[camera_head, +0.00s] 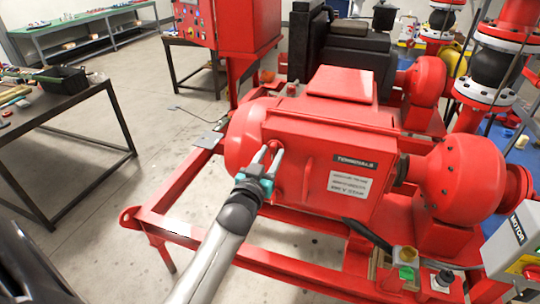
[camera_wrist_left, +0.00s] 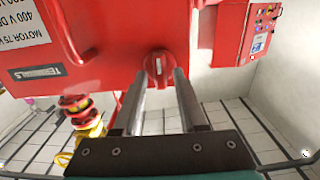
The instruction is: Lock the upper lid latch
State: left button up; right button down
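A red latch knob (camera_head: 273,145) sits on the left end of the red terminal box (camera_head: 312,155). In the left wrist view the round knob (camera_wrist_left: 158,66) carries a pale stripe that runs nearly upright in the picture. My left gripper (camera_head: 272,160) is at the knob, and its two grey fingers are apart. In the left wrist view the fingertips (camera_wrist_left: 160,76) lie on either side of the knob, with a narrow gap seeming to show. Whether they touch it is hard to tell. My right gripper is in neither view.
The red skid frame (camera_head: 180,195) runs below the box. A dark workbench (camera_head: 85,100) stands at the left and a red control cabinet (camera_head: 228,25) behind. A grey motor switch box (camera_head: 512,245) is at the lower right.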

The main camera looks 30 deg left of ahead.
pick_arm(q)
grip_shut()
jog(key=shift+m, duration=0.3)
dwell(0.3)
jog(key=m+p, duration=0.1)
jog(key=m, duration=0.1)
jog(key=shift+m, duration=0.3)
jog(key=m, duration=0.3)
jog(key=shift+d+m+p, duration=0.15)
jog(key=shift+m+p, duration=0.15)
jog(key=m, duration=0.5)
jog(key=shift+f, duration=0.15)
jog(key=m, duration=0.6)
jog(key=shift+f, duration=0.1)
